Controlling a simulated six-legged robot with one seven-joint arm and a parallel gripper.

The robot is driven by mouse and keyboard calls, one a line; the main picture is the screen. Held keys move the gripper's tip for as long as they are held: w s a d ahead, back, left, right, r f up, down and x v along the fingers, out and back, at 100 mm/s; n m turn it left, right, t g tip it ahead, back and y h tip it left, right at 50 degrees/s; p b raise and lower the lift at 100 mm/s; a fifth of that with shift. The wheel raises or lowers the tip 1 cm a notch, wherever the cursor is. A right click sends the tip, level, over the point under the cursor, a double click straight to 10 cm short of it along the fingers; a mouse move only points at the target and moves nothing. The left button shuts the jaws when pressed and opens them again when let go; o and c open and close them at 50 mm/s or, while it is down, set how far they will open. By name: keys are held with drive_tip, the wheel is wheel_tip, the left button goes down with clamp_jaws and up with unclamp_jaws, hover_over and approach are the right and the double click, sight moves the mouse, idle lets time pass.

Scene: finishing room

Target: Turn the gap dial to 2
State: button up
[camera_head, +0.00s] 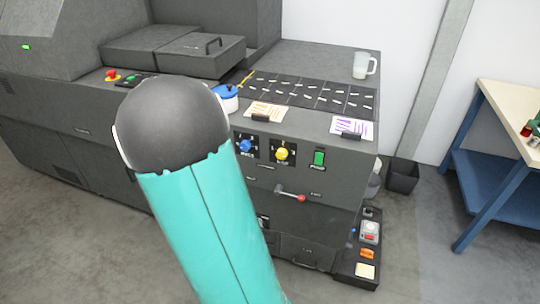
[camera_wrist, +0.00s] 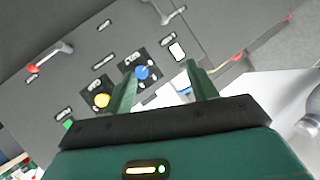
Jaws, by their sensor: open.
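Two dials sit on the dark front panel of the machine. The blue dial (camera_head: 246,146) is at the left and the yellow dial (camera_head: 282,153) is to its right, each on a black plate with small marks. Their labels are too small to read, so I cannot tell which is the gap dial or its setting. In the wrist view, my gripper (camera_wrist: 160,69) is open and faces the panel. The blue dial (camera_wrist: 142,72) shows between its fingers, nearer the left one; the yellow dial (camera_wrist: 102,100) lies outside that finger. No contact is visible. My arm hides the gripper in the head view.
A green switch (camera_head: 319,158) is right of the dials. A red-tipped lever (camera_head: 291,195) sticks out below. A blue-lidded pot (camera_head: 226,98), two cards and a clear mug (camera_head: 364,65) stand on top. A blue-legged bench (camera_head: 490,185) is at the right.

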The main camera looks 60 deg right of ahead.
drive_tip(key=s+d+f+m+g+h, duration=0.2)
drive_tip(key=s+d+f+h, duration=0.1)
drive_tip(key=s+d, duration=0.4)
drive_tip(key=m+g+h, duration=0.1)
drive_tip(key=g+h, duration=0.2)
drive_tip(key=h, duration=0.1)
approach(281, 156)
drive_tip(key=shift+t, duration=0.3)
drive_tip(key=d, duration=0.5)
drive_tip(key=w+d, duration=0.1)
drive_tip(key=d, duration=0.2)
drive_tip(key=shift+w+d+r, duration=0.1)
drive_tip(key=shift+d+r, duration=0.05)
drive_tip(key=shift+d, duration=0.15)
drive_tip(key=c, duration=1)
